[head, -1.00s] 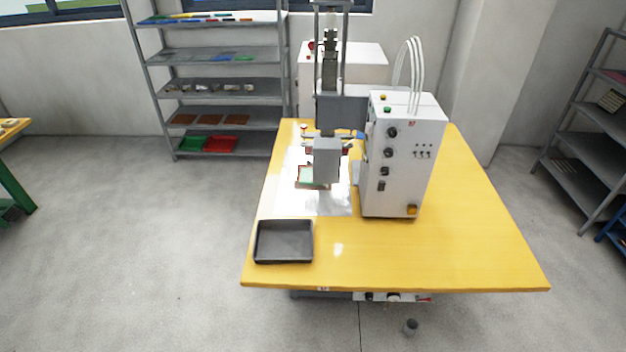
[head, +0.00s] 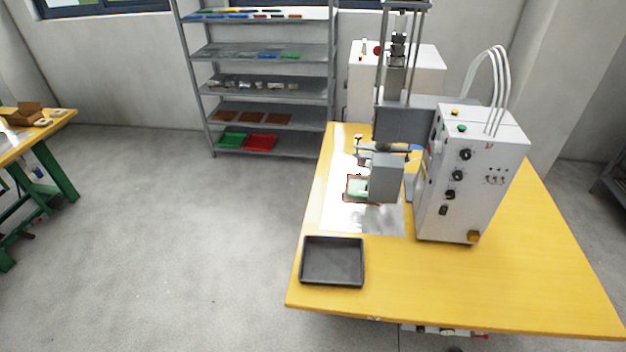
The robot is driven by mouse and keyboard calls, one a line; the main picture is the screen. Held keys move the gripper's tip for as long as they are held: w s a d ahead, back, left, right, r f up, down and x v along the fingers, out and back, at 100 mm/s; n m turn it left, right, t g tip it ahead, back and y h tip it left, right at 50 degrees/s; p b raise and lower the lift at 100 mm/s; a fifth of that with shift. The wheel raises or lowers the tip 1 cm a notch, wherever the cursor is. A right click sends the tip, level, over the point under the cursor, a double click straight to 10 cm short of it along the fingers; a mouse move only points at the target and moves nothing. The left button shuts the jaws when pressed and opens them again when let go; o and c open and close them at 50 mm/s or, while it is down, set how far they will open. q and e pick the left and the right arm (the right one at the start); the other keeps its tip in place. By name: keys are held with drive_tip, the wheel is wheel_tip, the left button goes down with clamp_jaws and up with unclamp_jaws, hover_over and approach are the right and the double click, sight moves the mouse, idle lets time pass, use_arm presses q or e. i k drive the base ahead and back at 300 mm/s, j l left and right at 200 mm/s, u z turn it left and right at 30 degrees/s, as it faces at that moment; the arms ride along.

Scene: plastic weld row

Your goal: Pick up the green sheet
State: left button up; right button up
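A small pale green piece (head: 358,187), which looks like the green sheet, lies in the fixture under the head of the welding machine (head: 390,178). The machine head hides part of it on the right. Other green flat pieces lie on the shelf rack, one on the bottom shelf (head: 232,140) and one higher up (head: 291,55). Neither of my grippers shows in the head view.
A yellow table (head: 530,290) carries the machine, its white control box (head: 470,180) and an empty dark tray (head: 332,261) at the front left. A grey shelf rack (head: 205,120) stands behind. Open floor (head: 190,230) lies left of the table, with another workbench (head: 45,130) at far left.

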sight(356, 190)
drive_tip(key=i+j+u, duration=0.6)
drive_tip(key=u, duration=0.2)
drive_tip(key=i+j+u, duration=0.15)
drive_tip(key=i+u, duration=0.25)
drive_tip(key=i+z, duration=0.2)
drive_tip(key=i, duration=0.25)
drive_tip(key=i+j+z, duration=0.15)
drive_tip(key=i, duration=0.3)
drive_tip(key=i+z, duration=0.3)
drive_tip(key=z, duration=0.2)
drive_tip(key=i+z, duration=0.35)
drive_tip(key=z, duration=0.15)
drive_tip(key=i+j+z, duration=0.15)
drive_tip(key=z, duration=0.35)
drive_tip(key=i+j+z, duration=0.45)
drive_tip(key=k+l, duration=0.05)
drive_tip(key=l, duration=0.05)
